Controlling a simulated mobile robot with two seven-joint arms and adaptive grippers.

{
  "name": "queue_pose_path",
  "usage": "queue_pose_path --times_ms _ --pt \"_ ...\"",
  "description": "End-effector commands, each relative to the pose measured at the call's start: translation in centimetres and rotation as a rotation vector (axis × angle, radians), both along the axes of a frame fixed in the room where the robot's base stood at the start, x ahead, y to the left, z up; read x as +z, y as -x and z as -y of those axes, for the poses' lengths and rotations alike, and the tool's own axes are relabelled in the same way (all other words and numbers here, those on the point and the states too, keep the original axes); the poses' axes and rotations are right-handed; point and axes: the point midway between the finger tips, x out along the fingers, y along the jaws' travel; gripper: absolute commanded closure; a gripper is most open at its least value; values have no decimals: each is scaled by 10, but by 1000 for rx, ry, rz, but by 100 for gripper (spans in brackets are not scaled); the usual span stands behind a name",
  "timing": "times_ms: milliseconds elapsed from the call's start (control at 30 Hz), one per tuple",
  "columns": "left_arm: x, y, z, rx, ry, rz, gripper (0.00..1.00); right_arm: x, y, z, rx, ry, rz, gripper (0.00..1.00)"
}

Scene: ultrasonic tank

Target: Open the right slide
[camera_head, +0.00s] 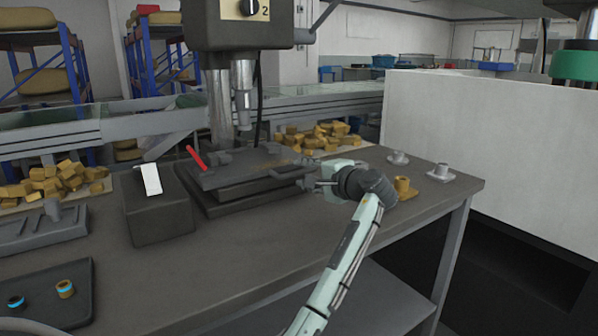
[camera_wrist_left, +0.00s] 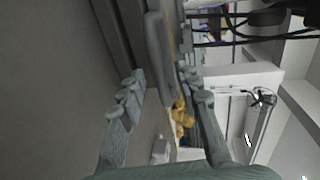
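A dark flat fixture (camera_head: 250,168) with stacked plates sits on the table under the drill press. A thin bar-like handle (camera_head: 292,177) sticks out at its right side; I take this as the right slide. My left gripper (camera_head: 316,176) is at this right end, its fingers pointing left toward the handle. In the left wrist view the fingers stand apart, with a grey rounded bar (camera_wrist_left: 158,50) between and just beyond the fingertips (camera_wrist_left: 164,76). The gripper looks open; contact with the bar cannot be told. My right gripper is not in view.
A red lever (camera_head: 197,157) stands at the fixture's left, beside a dark box (camera_head: 158,208). A yellow cup-like part (camera_head: 403,188) and two grey flanged parts (camera_head: 440,173) stand right of the gripper. A white panel (camera_head: 480,140) rises at right.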

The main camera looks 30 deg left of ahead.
Motion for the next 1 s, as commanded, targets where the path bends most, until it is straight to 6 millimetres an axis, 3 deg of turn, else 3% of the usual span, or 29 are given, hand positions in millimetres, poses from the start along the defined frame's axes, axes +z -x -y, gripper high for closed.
queue_pose_path --times_ms 200,500,767,1000 --pt "-5 -8 -20 1 -1 -2 67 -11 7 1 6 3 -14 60" --pt "-6 -9 -22 -1 0 -1 67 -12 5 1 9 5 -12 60" --pt "-6 -9 -22 -1 0 -1 99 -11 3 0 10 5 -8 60" --pt "-6 -9 -22 -1 1 -1 100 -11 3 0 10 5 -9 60"
